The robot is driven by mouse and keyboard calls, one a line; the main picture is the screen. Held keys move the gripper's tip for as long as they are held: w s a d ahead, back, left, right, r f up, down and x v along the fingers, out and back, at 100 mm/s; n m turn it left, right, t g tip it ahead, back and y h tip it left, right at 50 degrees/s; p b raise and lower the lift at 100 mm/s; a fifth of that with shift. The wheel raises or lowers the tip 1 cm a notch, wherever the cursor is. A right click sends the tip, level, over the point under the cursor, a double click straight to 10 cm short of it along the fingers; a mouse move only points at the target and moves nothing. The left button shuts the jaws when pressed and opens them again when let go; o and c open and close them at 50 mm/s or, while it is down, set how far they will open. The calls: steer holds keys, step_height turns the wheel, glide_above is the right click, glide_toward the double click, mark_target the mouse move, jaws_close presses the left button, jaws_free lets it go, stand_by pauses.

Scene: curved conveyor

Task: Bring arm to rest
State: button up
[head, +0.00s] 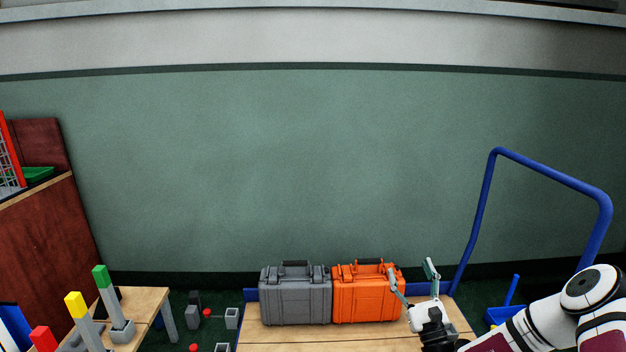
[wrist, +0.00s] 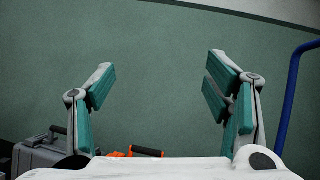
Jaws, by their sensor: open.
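My gripper (head: 413,281) is at the lower right of the head view, in front of the right part of the orange case (head: 362,299). Its two fingers are spread apart with nothing between them. In the wrist view the open fingers (wrist: 156,88), with green pads, stand up against the green wall. My white and dark arm comes in from the lower right corner of the head view.
A grey case (head: 295,299) stands left of the orange one on a wooden-topped cart (head: 300,341) with a blue handle (head: 487,200). A small table (head: 148,301) with coloured-topped posts is at lower left. A brown cabinet (head: 50,245) is at far left. The wall (head: 270,170) is bare.

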steer(key=s+a+r+n+g+y, duration=0.6)
steer(key=a+r+n+g+y, duration=0.2)
steer(key=a+r+n+g, duration=0.15)
steer(key=s+a+r+n+g+y, duration=0.6)
steer(key=a+r+n+g+y, duration=0.2)
steer(key=a+n+g+y, duration=0.15)
steer(key=s+a+r+n+g+h, duration=0.2)
steer(key=s+n+g+h, duration=0.25)
steer(key=s, duration=0.45)
steer(key=s+a+r+n+g+h, duration=0.15)
steer(key=s+n+g+h, duration=0.3)
steer(key=s, duration=0.55)
steer(key=s+d+f+n+t+h, duration=0.25)
steer(key=s+d+t+h, duration=0.25)
steer(key=s+d+h, duration=1.05)
steer(key=s+d+r+t+y+p, duration=0.1)
steer(key=s+r+t+y+p, duration=0.1)
steer(key=r+p, duration=2.4)
step_height(320, 180, up, 3)
steer(key=shift+s+f+t, duration=0.1)
steer(key=shift+s+t, duration=0.6)
steer(key=shift+s, duration=0.1)
